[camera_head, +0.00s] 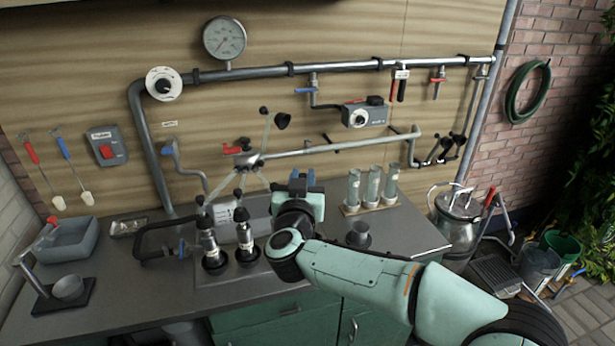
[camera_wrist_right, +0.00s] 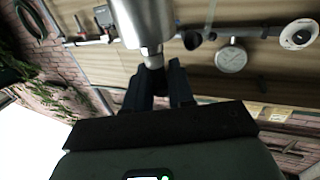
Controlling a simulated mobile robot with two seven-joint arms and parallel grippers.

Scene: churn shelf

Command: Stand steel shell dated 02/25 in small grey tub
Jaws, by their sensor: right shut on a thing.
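My right gripper (camera_wrist_right: 158,88) is shut on the narrow end of a steel shell (camera_wrist_right: 143,22), whose wide bright body extends beyond the fingers in the right wrist view. In the head view this gripper (camera_head: 298,185) is over the middle of the bench; the held shell cannot be made out there. Two other steel shells with black tops, a left one (camera_head: 209,243) and a right one (camera_head: 243,235), stand upright on the bench. No date is readable on any shell. A grey tub (camera_head: 75,248) sits at the bench's left, well away from the gripper. My left gripper is out of view.
A dark stand with a small cup (camera_head: 68,288) is at the left front. Several clear tubes (camera_head: 371,187) stand in a rack right of my arm, with a small grey cup (camera_head: 358,236) nearer. Pipes and a gauge (camera_head: 224,38) line the back wall. The left front bench is partly clear.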

